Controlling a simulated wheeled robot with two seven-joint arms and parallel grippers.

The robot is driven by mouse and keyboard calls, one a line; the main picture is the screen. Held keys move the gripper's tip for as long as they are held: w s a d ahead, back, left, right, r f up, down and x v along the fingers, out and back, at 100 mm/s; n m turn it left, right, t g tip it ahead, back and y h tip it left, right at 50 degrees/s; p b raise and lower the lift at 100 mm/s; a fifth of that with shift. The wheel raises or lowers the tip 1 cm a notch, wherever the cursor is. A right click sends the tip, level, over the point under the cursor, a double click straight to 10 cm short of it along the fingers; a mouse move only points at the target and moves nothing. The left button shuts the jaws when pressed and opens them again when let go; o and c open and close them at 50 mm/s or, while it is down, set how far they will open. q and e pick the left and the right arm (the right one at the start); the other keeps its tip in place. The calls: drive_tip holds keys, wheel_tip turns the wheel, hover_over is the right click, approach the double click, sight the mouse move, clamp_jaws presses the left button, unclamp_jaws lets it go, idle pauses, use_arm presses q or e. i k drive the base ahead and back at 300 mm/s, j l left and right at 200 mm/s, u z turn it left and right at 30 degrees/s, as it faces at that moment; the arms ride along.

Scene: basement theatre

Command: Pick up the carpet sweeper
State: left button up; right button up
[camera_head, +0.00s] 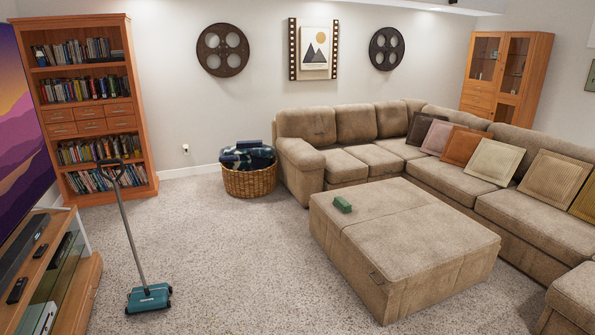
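The carpet sweeper (148,297) stands on the carpet at the lower left. It has a teal box-shaped head on the floor and a long grey handle (131,235) that leans up and to the left. The handle ends in a dark loop grip (110,169), which overlaps the lower shelves of the bookcase in the picture. Neither of my grippers shows in the head view.
A TV stand (85,292) with remotes and a soundbar is at the left, near the sweeper. A bookcase (127,110), a wicker basket (250,182) and a sectional sofa (345,168) stand behind. A large ottoman (420,245) is at the right. Carpet between sweeper and ottoman is clear.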

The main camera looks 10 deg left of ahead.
sight(144, 299)
drive_tip(key=i+j+u, duration=0.1)
drive_tip(key=i+u, duration=0.15)
drive_tip(key=i, duration=0.25)
drive_tip(key=i+u, duration=0.3)
drive_tip(key=i, duration=0.2)
drive_tip(key=i+l+u, duration=0.25)
drive_tip(key=i, duration=0.25)
drive_tip(key=i+l+u, duration=0.25)
drive_tip(key=i, duration=0.3)
drive_tip(key=i+j+u, duration=0.2)
drive_tip(key=i+u, duration=1.05)
drive_tip(key=i+l+u, duration=0.15)
drive_tip(key=i+u, duration=0.25)
drive_tip(key=i+l+u, duration=0.65)
drive_tip(key=i+j, duration=0.05)
